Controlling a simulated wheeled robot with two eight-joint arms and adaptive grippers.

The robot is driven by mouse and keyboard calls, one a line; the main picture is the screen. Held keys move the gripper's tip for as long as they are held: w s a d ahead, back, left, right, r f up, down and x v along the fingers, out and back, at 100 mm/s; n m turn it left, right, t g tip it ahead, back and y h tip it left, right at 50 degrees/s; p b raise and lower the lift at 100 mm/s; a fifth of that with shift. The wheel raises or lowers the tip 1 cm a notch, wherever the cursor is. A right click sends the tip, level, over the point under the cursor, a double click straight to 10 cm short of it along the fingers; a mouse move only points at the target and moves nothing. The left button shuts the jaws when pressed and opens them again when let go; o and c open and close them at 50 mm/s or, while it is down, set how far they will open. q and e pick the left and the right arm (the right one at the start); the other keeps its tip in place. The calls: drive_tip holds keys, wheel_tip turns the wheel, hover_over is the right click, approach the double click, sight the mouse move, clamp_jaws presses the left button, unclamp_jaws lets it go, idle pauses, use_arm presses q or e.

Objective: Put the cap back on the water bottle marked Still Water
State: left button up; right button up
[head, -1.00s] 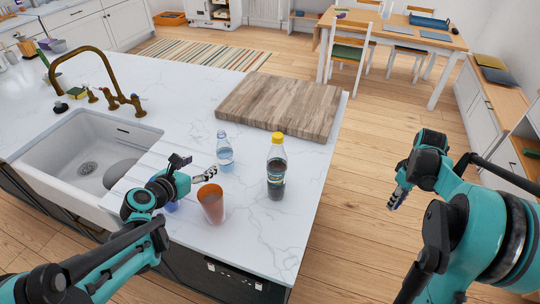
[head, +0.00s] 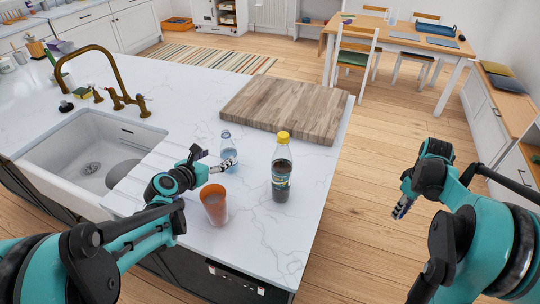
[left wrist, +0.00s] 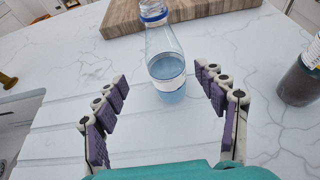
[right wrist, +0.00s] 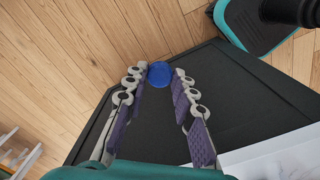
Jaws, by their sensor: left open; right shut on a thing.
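The clear water bottle (head: 230,158) with pale blue water stands upright on the white counter; its label is too small to read. My left gripper (head: 221,166) is open and low beside it. In the left wrist view the bottle (left wrist: 165,62) stands between and slightly beyond the spread fingertips (left wrist: 160,82); its top is cut off. The blue cap (right wrist: 160,74) is between the fingertips of my right gripper (right wrist: 158,80), which is shut on it. In the head view my right gripper (head: 402,208) is over the floor, right of the counter.
A dark bottle with a yellow cap (head: 281,168) stands right of the water bottle. An orange cup (head: 214,206) stands in front, close to my left gripper. A wooden board (head: 285,108) lies behind. The sink (head: 50,150) is at left. The counter's front right is clear.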

sight(224, 152)
use_arm(q)
drive_tip(key=b+x, duration=0.1)
drive_tip(key=x, duration=0.1)
drive_tip(key=b+x, duration=0.1)
drive_tip(key=x, duration=0.2)
drive_tip(key=shift+w+d+r, duration=0.1)
drive_tip(key=shift+d, duration=0.35)
use_arm(e)
wheel_tip(224, 152, down, 2)
drive_tip(key=shift+f, duration=0.15)
use_arm(q)
drive_tip(key=shift+r, duration=0.1)
drive_tip(key=c, duration=1.5)
drive_tip(key=shift+r, duration=0.1)
